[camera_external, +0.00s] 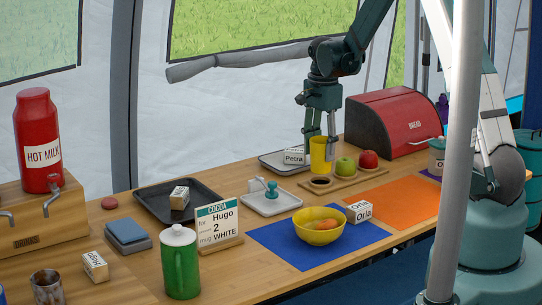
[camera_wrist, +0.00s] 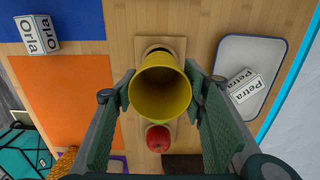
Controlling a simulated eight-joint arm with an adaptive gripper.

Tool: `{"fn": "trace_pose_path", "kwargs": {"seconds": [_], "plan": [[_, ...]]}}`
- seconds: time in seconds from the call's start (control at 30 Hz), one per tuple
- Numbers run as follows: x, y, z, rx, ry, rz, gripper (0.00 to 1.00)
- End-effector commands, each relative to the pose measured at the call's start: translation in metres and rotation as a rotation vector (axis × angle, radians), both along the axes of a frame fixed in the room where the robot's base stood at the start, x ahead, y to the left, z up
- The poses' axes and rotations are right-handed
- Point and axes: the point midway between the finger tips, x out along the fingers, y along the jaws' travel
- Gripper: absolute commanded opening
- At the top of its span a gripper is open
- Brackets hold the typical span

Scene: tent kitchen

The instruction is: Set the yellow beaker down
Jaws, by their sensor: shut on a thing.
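The yellow beaker (camera_external: 320,157) is upright in my gripper (camera_external: 318,140), with a finger on either side. In the wrist view the beaker (camera_wrist: 161,95) is seen from above, and its open mouth looks empty. It appears above or beside a wooden holder (camera_external: 345,181); I cannot tell whether its base touches anything. The holder has an empty dark round hollow (camera_external: 320,181) at its near-left end. A green apple (camera_external: 345,166) and a red apple (camera_external: 368,159) sit along it. In the wrist view the beaker mostly hides the green apple.
A grey tray with a Petra block (camera_external: 294,157) lies behind the holder. An orange mat (camera_external: 401,202) and a blue mat (camera_external: 290,248) with a yellow bowl (camera_external: 319,228) lie in front. A red bread box (camera_external: 393,124) stands right. A white tray (camera_external: 285,206) lies left.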

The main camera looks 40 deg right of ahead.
Motion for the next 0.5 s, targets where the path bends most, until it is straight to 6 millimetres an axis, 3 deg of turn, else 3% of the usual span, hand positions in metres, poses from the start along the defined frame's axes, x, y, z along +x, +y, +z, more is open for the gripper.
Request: {"fn": "trace_pose_path", "kwargs": {"seconds": [0.23,0.5], "plan": [[0.000,0.000,-0.027,0.000,0.000,0.000,0.30],[0.000,0.000,-0.031,0.000,0.000,0.000,0.30]]}}
